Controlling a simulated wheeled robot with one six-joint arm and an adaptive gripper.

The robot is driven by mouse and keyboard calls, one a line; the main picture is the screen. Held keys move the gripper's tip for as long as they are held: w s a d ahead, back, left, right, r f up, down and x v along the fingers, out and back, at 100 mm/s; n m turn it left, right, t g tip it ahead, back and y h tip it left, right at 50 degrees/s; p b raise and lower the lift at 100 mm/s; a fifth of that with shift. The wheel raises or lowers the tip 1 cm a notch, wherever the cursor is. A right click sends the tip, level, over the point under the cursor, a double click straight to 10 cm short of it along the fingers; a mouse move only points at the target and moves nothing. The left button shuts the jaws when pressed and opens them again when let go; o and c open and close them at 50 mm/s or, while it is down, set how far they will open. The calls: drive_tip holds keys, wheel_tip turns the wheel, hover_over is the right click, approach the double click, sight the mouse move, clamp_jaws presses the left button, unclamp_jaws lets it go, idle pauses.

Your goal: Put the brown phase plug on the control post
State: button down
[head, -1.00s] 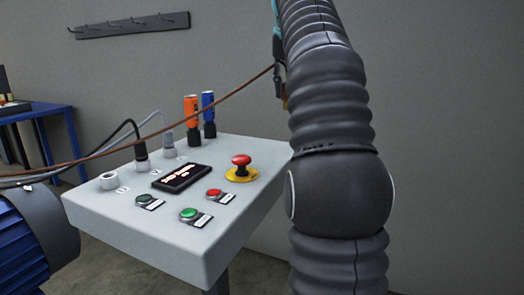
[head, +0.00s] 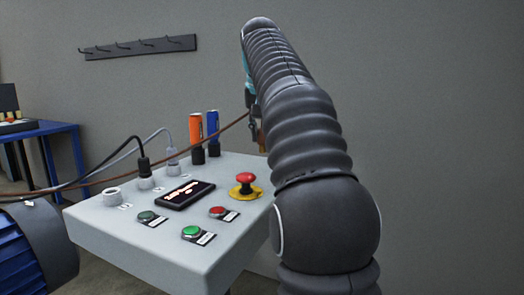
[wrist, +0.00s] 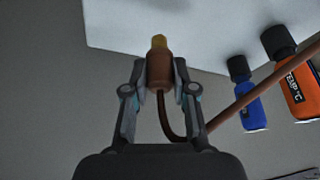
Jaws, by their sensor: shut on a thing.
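The brown phase plug (wrist: 159,69), with a yellow tip, is held between the two fingers of my gripper (wrist: 160,80) in the wrist view. Its brown cable loops down and runs off to the right. The tip points up toward the edge of the pale control post (wrist: 205,22). In the head view the control post (head: 190,238) has an empty white socket (head: 112,196) at its left, beside a black plug (head: 144,166) and a grey plug (head: 172,155) in their sockets. My gripper (head: 257,130) is beyond the post's back right, partly hidden by my arm.
An orange handle (head: 196,130) and a blue handle (head: 213,124) stand on the post's back edge. A red stop button (head: 245,180) is at its right. The brown cable crosses above the panel. A blue motor (head: 32,250) sits at lower left and a blue table (head: 55,128) behind.

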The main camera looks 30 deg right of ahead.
sight(262, 138)
drive_tip(key=shift+f+b, duration=0.95)
drive_tip(key=shift+f, duration=1.1)
drive_tip(key=shift+f, duration=0.15)
drive_tip(key=c, duration=0.9)
unclamp_jaws()
drive_tip(key=shift+c, duration=0.2)
drive_tip(key=p+v, duration=0.3)
drive_tip(key=v, duration=0.9)
drive_tip(key=shift+p, duration=0.3)
